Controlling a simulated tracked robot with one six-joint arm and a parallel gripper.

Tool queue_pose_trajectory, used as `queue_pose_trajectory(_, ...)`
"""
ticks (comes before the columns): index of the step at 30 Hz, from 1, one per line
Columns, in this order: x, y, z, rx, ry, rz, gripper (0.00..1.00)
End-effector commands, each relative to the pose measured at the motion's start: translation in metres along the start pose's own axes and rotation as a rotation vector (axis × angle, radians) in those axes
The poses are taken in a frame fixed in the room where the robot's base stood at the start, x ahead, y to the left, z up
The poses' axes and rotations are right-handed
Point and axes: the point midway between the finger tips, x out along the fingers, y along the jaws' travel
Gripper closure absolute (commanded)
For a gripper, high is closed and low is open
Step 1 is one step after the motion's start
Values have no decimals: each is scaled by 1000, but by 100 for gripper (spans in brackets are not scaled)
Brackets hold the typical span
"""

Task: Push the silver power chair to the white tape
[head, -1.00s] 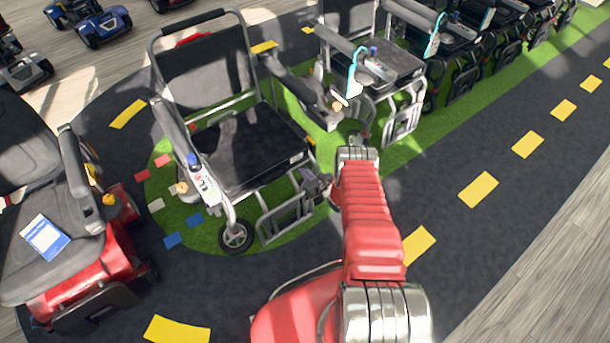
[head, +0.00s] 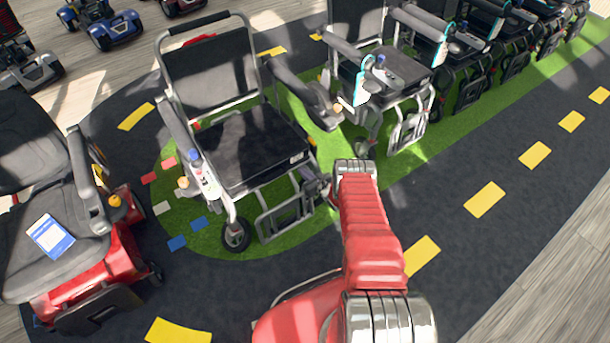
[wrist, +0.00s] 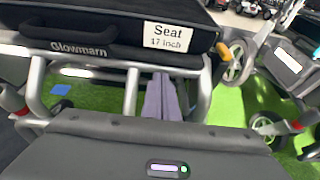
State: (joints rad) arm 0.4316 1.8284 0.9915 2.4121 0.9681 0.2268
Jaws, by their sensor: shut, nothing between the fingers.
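The silver power chair (head: 250,150) has a silver tube frame and a black seat. It stands upright on the green patch in the head view, its front facing me. In the wrist view its seat edge (wrist: 110,35) bears a "Seat 17 inch" label. My gripper (wrist: 162,98) is shut and empty, its fingers at the frame tubes below that label. I cannot tell whether they touch. In the head view my gripper (head: 325,187) is partly hidden beside the chair's footrest. A small whitish floor mark (head: 161,208) lies left of the chair; I cannot tell whether it is the white tape.
Red marks (head: 149,178) and blue marks (head: 177,243) lie near the whitish one. A red scooter (head: 80,250) stands close at the left. Another wheelchair (head: 385,75) heads a row behind at the right. Dark roadway (head: 450,240) with yellow dashes is open at the right.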

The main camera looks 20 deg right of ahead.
Motion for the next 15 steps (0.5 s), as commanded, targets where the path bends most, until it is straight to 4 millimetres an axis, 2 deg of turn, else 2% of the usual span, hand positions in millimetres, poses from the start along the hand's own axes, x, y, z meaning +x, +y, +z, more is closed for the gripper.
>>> queue_pose_trajectory(15, 18, 0, 8, -2, -4, 0, 100)
